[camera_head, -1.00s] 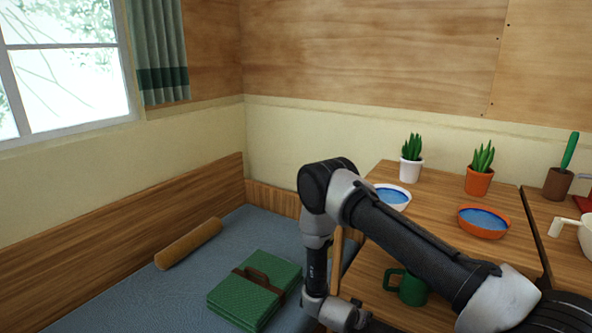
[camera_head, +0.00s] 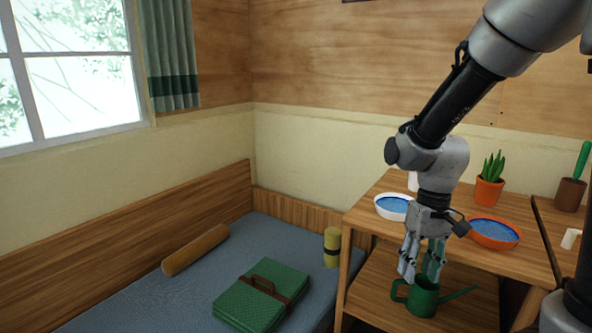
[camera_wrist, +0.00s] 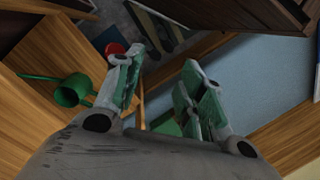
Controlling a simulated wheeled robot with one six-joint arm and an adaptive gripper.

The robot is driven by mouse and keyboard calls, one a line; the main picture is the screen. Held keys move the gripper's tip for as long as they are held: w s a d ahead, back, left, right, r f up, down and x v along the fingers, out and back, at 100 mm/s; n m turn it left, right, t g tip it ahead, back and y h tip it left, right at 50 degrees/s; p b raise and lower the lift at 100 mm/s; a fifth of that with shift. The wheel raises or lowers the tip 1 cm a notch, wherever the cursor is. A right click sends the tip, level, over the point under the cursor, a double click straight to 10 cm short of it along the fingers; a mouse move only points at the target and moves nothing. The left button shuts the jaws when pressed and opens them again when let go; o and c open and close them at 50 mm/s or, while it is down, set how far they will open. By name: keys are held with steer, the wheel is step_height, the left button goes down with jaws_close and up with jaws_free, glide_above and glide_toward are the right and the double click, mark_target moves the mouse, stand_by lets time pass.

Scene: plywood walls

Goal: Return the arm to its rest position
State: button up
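My gripper (camera_head: 422,270) hangs from my raised arm, pointing down in front of the wooden shelf unit, between its top and its lower shelf in the picture. Its fingers are spread apart and nothing is between them. In the wrist view the gripper (camera_wrist: 160,85) also shows two separated fingers with green pads. A green watering can (camera_head: 424,298) stands on the lower shelf, just below the fingertips in the head view. In the wrist view the watering can (camera_wrist: 72,92) lies left of the fingers, apart from them.
On the shelf top are a white bowl (camera_head: 391,205), an orange bowl (camera_head: 494,233) and a potted plant (camera_head: 489,182). A brown pot (camera_head: 570,193) stands farther right. The blue bed (camera_head: 215,285) holds a green folded case (camera_head: 262,297), a bolster (camera_head: 196,249) and a yellow-green roll (camera_head: 332,247).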

steer(key=s+d+r+t, duration=0.3)
steer(key=s+d+r, duration=0.1)
steer(key=r, duration=0.4)
steer(key=s+d+r+m+t+h, duration=0.1)
steer(key=s+d+r+t, duration=0.2)
steer(key=s+d+r, duration=0.2)
step_height(320, 180, up, 3)
steer(key=shift+s+d+f, duration=0.1)
steer(key=shift+s+d, duration=0.1)
steer(key=shift+d, duration=0.5)
